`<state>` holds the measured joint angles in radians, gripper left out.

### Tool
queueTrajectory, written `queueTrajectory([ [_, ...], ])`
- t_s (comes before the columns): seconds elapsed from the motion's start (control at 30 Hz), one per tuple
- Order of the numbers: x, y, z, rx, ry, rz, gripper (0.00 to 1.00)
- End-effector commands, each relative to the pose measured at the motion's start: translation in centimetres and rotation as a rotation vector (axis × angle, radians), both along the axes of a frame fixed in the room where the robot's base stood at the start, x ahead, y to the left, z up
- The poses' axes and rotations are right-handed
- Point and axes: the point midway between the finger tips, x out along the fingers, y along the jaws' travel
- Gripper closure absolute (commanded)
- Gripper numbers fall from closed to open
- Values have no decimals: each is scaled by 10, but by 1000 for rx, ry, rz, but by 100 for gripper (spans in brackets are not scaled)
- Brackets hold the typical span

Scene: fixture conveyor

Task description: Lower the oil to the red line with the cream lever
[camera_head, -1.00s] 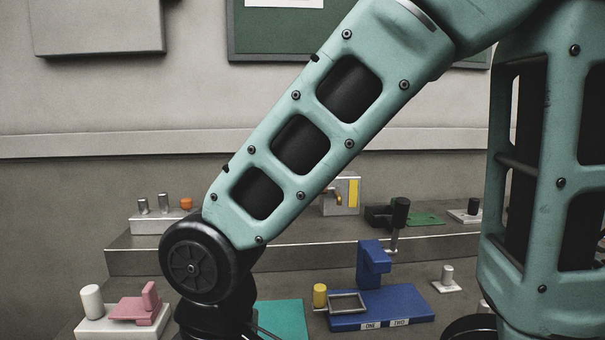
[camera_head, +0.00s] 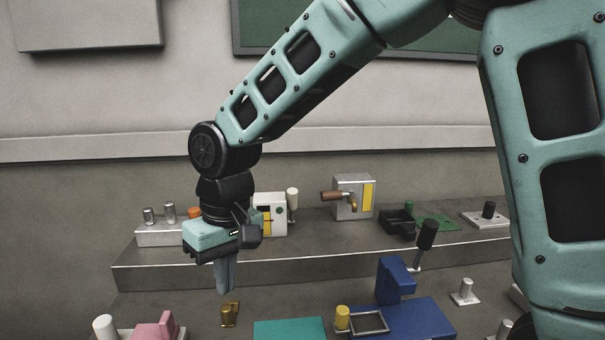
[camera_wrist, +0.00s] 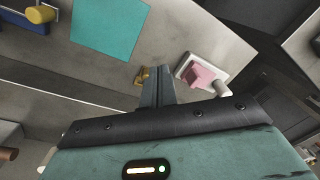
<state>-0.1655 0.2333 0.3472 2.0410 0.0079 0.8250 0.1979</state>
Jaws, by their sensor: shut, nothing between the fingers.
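A white box (camera_head: 267,226) with yellow window parts stands on the raised step, partly hidden behind my wrist in the head view. A lever with a cream knob (camera_head: 292,192) stands upright at its right side. The yellow is probably the oil; I cannot make out a red line. My gripper (camera_head: 225,287) points down, shut and empty, in front of the step, lower and to the left of the cream lever and apart from it. In the wrist view the shut fingers (camera_wrist: 157,72) show near a small brass piece (camera_wrist: 141,76).
A grey box (camera_head: 345,205) with a yellow strip and a brown handle stands right of the white box. A black-knobbed lever (camera_head: 427,236), a blue fixture (camera_head: 395,280), a teal plate (camera_head: 290,330) and a pink piece (camera_head: 158,328) stand around. The small brass piece (camera_head: 230,314) is below my fingers.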

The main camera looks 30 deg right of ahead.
Motion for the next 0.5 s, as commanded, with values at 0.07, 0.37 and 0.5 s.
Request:
queueTrajectory([
  [0.07,25,-6,18,4,1,-48,100],
  [0.37,158,-75,80,9,0,-348,100],
  [0.5,221,-140,104,0,-2,-534,100],
])
